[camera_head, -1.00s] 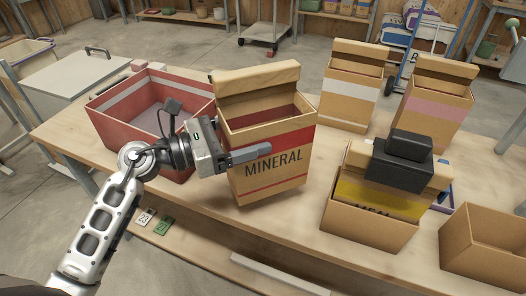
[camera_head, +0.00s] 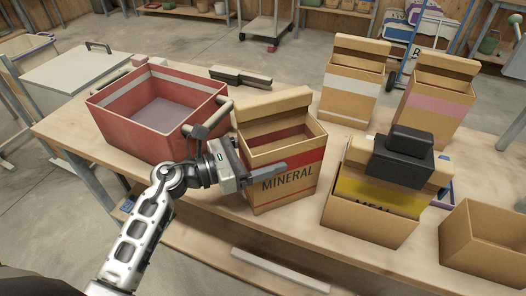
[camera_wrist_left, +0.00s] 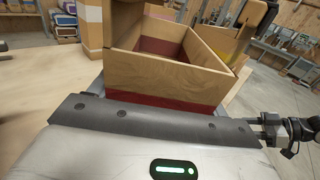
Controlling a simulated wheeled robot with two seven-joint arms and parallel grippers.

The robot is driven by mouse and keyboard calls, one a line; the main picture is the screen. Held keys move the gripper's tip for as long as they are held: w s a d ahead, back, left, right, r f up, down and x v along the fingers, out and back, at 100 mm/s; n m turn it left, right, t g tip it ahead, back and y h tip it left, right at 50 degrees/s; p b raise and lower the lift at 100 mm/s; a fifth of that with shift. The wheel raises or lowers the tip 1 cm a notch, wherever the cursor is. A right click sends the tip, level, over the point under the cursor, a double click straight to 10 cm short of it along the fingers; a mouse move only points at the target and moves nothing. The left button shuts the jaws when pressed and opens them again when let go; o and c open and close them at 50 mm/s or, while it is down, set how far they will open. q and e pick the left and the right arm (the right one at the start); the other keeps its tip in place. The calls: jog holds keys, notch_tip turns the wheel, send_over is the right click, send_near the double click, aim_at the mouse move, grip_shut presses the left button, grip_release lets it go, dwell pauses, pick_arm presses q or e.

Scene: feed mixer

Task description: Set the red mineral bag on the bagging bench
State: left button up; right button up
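The mineral bag (camera_head: 284,192), a tan box-like open bag with red bands and the word MINERAL, stands upright on the wooden bagging bench (camera_head: 215,212), right of a red crate. Its base looks flat on the top. My left gripper (camera_head: 266,172) is at its left side, with one finger along the front face. In the left wrist view the bag (camera_wrist_left: 165,75) sits close beyond the palm, between the fingers; the gripper looks shut on it. The far finger is mostly hidden. What looks like my right gripper (camera_wrist_left: 272,130) shows at the right edge of that view, fingers unclear.
The red crate (camera_head: 120,118) is close left of the bag. A yellow-banded bag (camera_head: 365,215) with a black block (camera_head: 402,160) on it stands close right. Two more bags (camera_head: 350,95) stand behind, and an open box (camera_head: 485,245) is at the right. A dark tool (camera_head: 240,77) lies behind.

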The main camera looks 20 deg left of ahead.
pick_arm(q)
jog(key=o, duration=0.4)
pick_arm(e)
jog(key=shift+s, duration=0.1)
pick_arm(q)
jog(key=b+v, duration=0.2)
jog(key=v, duration=1)
jog(key=shift+s+r+b, duration=0.1)
jog(key=shift+r+b, duration=0.1)
jog(key=shift+b, duration=0.2)
pick_arm(e)
jog(key=shift+a+f, duration=0.25)
jog(key=shift+f, duration=0.45)
